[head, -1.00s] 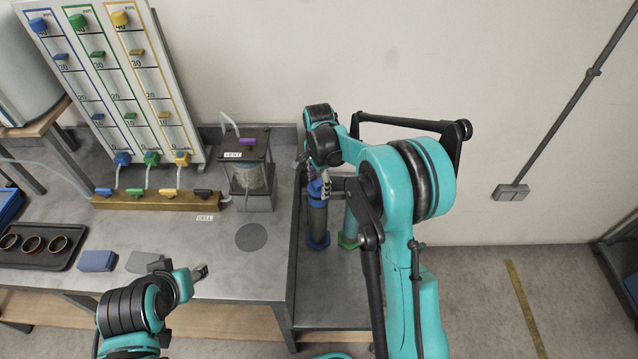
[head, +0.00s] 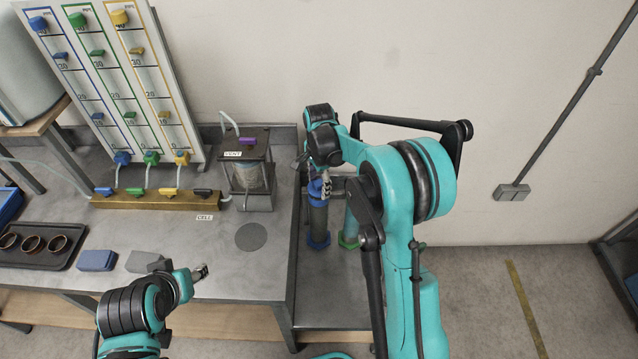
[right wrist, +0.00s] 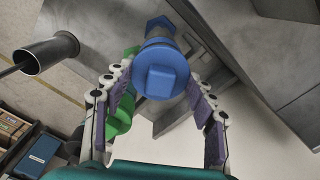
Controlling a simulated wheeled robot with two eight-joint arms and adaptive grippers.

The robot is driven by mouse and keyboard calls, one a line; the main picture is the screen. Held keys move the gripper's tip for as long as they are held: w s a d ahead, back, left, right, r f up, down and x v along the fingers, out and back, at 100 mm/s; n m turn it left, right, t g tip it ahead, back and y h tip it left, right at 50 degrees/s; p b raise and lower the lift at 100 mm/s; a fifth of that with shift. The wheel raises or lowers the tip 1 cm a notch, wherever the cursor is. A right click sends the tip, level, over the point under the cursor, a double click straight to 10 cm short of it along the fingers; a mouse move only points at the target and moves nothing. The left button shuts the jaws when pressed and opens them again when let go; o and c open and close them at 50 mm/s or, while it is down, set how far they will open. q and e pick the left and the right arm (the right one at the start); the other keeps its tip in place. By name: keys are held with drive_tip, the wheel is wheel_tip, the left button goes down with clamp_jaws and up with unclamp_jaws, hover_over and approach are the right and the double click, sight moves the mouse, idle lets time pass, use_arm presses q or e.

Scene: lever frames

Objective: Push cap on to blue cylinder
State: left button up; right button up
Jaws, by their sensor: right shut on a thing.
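The blue cylinder (head: 318,219) stands upright on its blue base, on the low grey surface right of the bench. The blue cap (head: 315,188) is at its top end; a square knob shows on the cap (right wrist: 162,75) in the right wrist view. My right gripper (head: 325,187) is around the cap from above, shut on it, with one finger on each side. The cap lines up with the cylinder, but I cannot tell whether it is fully seated. My left gripper (head: 201,272) is over the front of the bench, away from the cap; its jaw opening is too small to read.
A green-based cylinder (head: 350,222) stands close to the right of the blue one. The bench edge (head: 293,230) runs close on the left. A clear vessel in a dark frame (head: 250,178) and a brass manifold (head: 150,200) stand on the bench.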

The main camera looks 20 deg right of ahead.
idle(0.8)
drive_tip(key=o, duration=1.6)
drive_tip(key=shift+r, duration=0.1)
drive_tip(key=shift+r+p, duration=2.25)
drive_tip(key=shift+r, duration=1.15)
clamp_jaws()
